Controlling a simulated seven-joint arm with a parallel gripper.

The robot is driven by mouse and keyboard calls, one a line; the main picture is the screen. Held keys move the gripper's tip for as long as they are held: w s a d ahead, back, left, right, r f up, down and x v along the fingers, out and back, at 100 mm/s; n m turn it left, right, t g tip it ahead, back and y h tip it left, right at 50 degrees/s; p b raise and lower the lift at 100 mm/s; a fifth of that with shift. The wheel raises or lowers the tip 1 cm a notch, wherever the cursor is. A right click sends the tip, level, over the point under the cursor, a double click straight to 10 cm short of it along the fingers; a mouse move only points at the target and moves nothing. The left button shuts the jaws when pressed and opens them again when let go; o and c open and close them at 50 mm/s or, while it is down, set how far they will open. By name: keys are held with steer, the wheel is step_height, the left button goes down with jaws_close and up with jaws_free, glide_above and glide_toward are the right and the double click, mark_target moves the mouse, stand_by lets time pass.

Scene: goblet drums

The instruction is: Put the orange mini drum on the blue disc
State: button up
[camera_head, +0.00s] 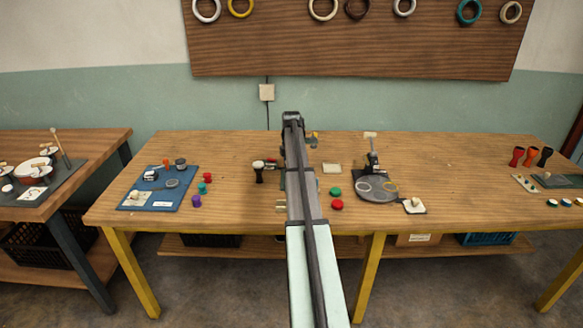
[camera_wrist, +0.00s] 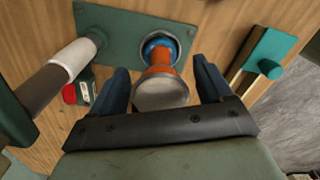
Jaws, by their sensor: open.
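In the wrist view, the orange mini drum (camera_wrist: 160,72) shows its pale round head (camera_wrist: 160,95) toward the camera. It lies between the two fingers of my gripper (camera_wrist: 160,85), which is open, with a visible gap to the finger on each side. The drum's far, narrow end overlaps the blue disc (camera_wrist: 152,43), which sits inside a pale ring on a green plate (camera_wrist: 118,28). Whether the drum's foot touches the disc cannot be told. In the head view, my arm hides most of this spot.
In the wrist view, a dark piece with a white band (camera_wrist: 70,62) is close on the left, beside a small red-topped object (camera_wrist: 69,93). A teal block (camera_wrist: 270,48) is on the right. In the head view, a grey round tray (camera_head: 378,195) stands right of my arm.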

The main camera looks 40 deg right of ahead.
step_height(320, 180, up, 12)
steer(key=shift+r, duration=0.2)
stand_by(0.4)
steer(key=shift+c, duration=0.2)
stand_by(1.3)
